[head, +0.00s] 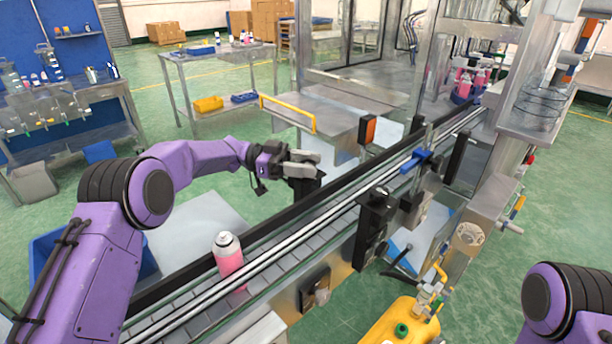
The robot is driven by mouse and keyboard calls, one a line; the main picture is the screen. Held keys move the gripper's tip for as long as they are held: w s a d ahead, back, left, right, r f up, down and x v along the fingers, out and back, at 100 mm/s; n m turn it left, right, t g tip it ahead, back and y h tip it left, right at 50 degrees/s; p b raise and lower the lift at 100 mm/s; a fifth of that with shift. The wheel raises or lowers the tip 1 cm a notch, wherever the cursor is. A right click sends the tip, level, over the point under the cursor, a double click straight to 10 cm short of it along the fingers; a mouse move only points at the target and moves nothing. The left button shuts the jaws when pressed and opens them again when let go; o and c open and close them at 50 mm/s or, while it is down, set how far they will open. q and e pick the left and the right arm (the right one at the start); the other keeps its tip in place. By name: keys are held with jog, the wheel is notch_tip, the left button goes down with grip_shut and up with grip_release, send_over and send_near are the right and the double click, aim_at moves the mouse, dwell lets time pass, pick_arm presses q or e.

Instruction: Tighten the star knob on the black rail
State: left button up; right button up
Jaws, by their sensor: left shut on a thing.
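The black rail (338,185) runs along the far side of the conveyor, from the lower left to the upper right. My left gripper (312,163) is at a black bracket (308,188) on the outer side of this rail. Its grey fingers are shut at the top of the bracket, on what seems to be the star knob. The knob itself is hidden by the fingers, so its shape and how tight it sits cannot be seen. My right gripper is out of view; only a purple part of my right arm shows at the lower right.
A pink can with a white top (228,258) stands upright on the conveyor (262,248). Black sensor blocks (372,222) and a blue clamp (416,161) sit along the near rail. A yellow container (392,326) stands in front. A steel table (310,110) lies behind the rail.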

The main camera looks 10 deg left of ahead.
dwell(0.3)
pick_arm(q)
jog(key=o, duration=1)
jog(key=a+b, duration=0.3)
jog(key=a, duration=0.7)
jog(key=shift+a, duration=0.25)
